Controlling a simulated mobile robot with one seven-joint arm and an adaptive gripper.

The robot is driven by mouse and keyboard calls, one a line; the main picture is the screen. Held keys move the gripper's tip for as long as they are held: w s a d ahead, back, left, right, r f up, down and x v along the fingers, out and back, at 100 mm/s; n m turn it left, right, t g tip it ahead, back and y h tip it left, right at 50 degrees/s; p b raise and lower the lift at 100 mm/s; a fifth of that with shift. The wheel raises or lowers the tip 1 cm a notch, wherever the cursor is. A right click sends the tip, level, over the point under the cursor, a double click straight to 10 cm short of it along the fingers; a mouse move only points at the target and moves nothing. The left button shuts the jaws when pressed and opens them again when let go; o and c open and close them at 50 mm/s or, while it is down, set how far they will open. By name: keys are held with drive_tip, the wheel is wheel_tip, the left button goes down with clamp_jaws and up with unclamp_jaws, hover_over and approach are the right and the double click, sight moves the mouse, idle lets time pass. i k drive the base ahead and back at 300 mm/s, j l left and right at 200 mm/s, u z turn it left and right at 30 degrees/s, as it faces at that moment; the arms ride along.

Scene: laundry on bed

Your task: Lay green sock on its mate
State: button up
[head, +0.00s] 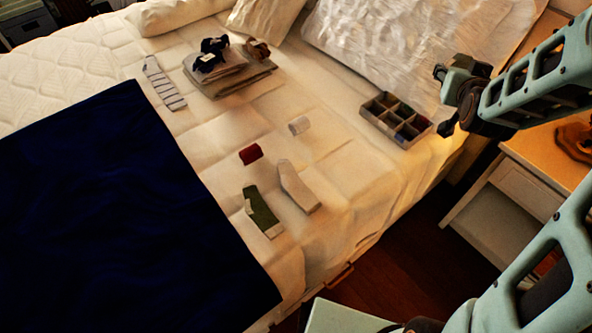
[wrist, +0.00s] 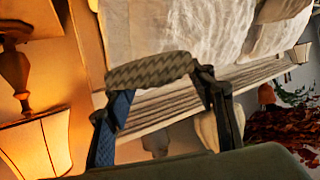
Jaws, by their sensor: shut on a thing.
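A green sock (head: 262,207) with a pale end lies on the bed's front part in the head view. A plain light grey sock (head: 298,186) lies just to its right, apart from it. A striped grey sock (head: 164,84) lies farther back at the left. My gripper (head: 442,100) is at the right, raised near the compartment box and away from the green sock. In the wrist view my gripper (wrist: 162,86) is shut on a grey zigzag-patterned roll (wrist: 150,69), held between the fingers. I cannot tell what the roll is. I see only one green sock.
A divided box (head: 396,119) stands at the bed's right edge. A folded stack (head: 232,80) with dark bundles on top lies at the back. A red roll (head: 251,154) and a white roll (head: 299,125) lie mid-bed. A nightstand (head: 540,160) stands at the right.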

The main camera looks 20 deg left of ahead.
sight(259, 207)
drive_tip(key=u, duration=0.8)
